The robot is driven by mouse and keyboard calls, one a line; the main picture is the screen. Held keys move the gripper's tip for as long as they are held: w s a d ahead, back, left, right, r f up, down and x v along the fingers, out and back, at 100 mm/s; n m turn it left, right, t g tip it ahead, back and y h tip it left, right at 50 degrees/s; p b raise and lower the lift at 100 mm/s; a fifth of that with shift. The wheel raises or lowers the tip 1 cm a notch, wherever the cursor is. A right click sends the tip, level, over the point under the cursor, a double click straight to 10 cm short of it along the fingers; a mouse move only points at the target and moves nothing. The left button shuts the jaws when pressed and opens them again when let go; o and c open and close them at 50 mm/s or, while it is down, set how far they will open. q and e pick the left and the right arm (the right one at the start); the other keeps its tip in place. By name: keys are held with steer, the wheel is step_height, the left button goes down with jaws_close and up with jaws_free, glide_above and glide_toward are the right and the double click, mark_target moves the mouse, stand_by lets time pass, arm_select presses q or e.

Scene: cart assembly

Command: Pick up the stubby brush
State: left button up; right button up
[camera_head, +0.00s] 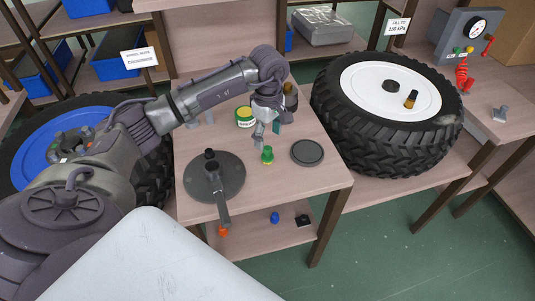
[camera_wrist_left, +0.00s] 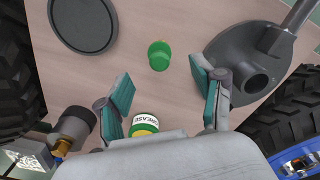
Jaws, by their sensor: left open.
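The stubby brush (camera_head: 267,155) is a short green piece with a yellowish end, standing on the small wooden table. It also shows in the left wrist view (camera_wrist_left: 159,55), above the middle, in front of the fingers. My left gripper (camera_head: 267,136) is open and empty, pointing down just behind and above the brush. In the left wrist view its teal-padded fingers (camera_wrist_left: 162,86) stand wide apart, with bare table between them, and do not touch the brush. My right gripper is in neither view.
A dark disc with a post and handle (camera_head: 215,180) lies left of the brush, and a flat round lid (camera_head: 307,152) right. A grease tin (camera_head: 245,118) stands behind. Large wheels with a white hub (camera_head: 387,90) and a blue hub (camera_head: 40,150) flank the table.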

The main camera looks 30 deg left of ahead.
mark_target(268, 148)
arm_select(q)
step_height(268, 148, down, 3)
steer(key=shift+f, duration=0.1)
step_height(268, 148, down, 4)
steer(key=shift+f+p, duration=0.1)
steer(key=shift+p, duration=0.65)
steer(key=shift+w+f, duration=0.1)
steer(key=shift+f, duration=0.45)
jaws_close()
steer(key=shift+r, duration=0.1)
